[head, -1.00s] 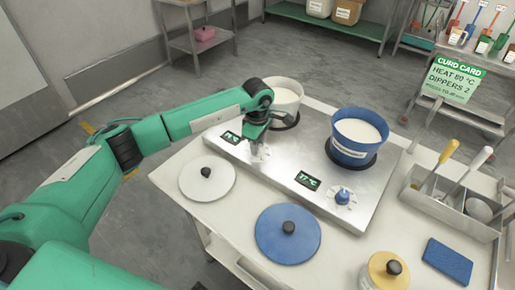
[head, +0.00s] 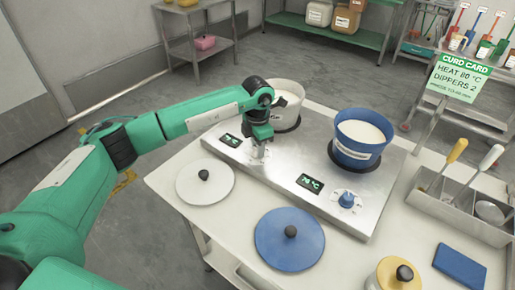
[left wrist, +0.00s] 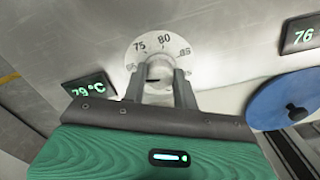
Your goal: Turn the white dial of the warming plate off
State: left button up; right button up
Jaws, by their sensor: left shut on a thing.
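The warming plate (head: 312,163) is a silver unit on the white table. Its white dial (left wrist: 145,52) shows a scale with 75, 80 and 85 in the left wrist view. My left gripper (left wrist: 160,82) is shut on the knob at the dial's middle, a finger on each side; the fingers hide much of the knob. In the head view the left gripper (head: 259,147) points down onto this dial at the plate's front left. The display beside it (left wrist: 89,89) reads 79 °C. My right gripper is not in view.
A white pot (head: 286,112) and a blue pot (head: 360,151), both with white contents, stand on the plate. A blue dial (head: 346,200) and a 76 °C display (head: 310,184) are to the right. A white lid (head: 190,190) and a blue lid (head: 275,252) lie in front.

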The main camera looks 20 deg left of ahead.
pick_arm(q)
jog(key=n, duration=0.3)
jog(key=shift+n+b, duration=0.35)
jog(key=shift+n, duration=0.05)
jog(key=shift+r+n, duration=0.1)
jog(key=shift+n, duration=2.2)
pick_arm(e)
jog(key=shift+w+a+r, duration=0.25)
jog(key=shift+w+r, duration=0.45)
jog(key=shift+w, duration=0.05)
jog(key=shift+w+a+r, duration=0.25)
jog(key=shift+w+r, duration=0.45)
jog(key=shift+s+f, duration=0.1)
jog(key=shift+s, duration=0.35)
pick_arm(q)
jog(key=o, duration=0.9)
jog(key=shift+o, duration=0.4)
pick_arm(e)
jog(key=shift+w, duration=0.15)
